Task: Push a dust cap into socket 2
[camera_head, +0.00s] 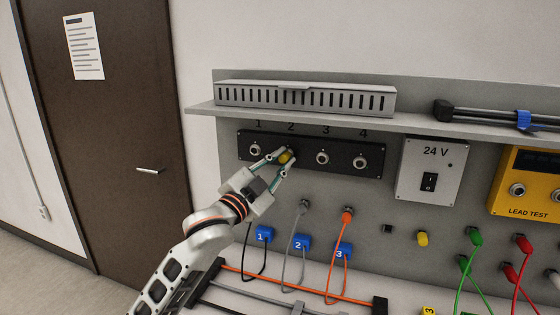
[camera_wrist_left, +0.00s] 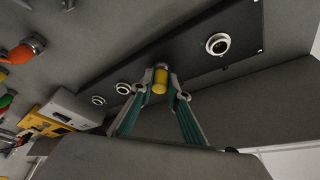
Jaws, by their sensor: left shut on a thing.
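My left gripper (camera_head: 284,160) is shut on a small yellow dust cap (camera_head: 286,156) in front of socket 2 on the black panel (camera_head: 345,171). In the left wrist view the cap (camera_wrist_left: 160,82) sits between the two green-sided fingertips (camera_wrist_left: 159,90), against or very near the panel. The cap and fingers hide socket 2, so I cannot tell how far in the cap is. Socket 1 (camera_head: 255,150), socket 3 (camera_head: 323,158) and socket 4 (camera_head: 361,163) are uncovered. My right gripper is not in view.
A grey shelf with a slotted duct (camera_head: 306,99) juts out above the panel. A 24 V switch box (camera_head: 430,170) and yellow lead tester (camera_head: 530,184) are to the right. Blue numbered tags, cables and another yellow piece (camera_head: 422,238) are below.

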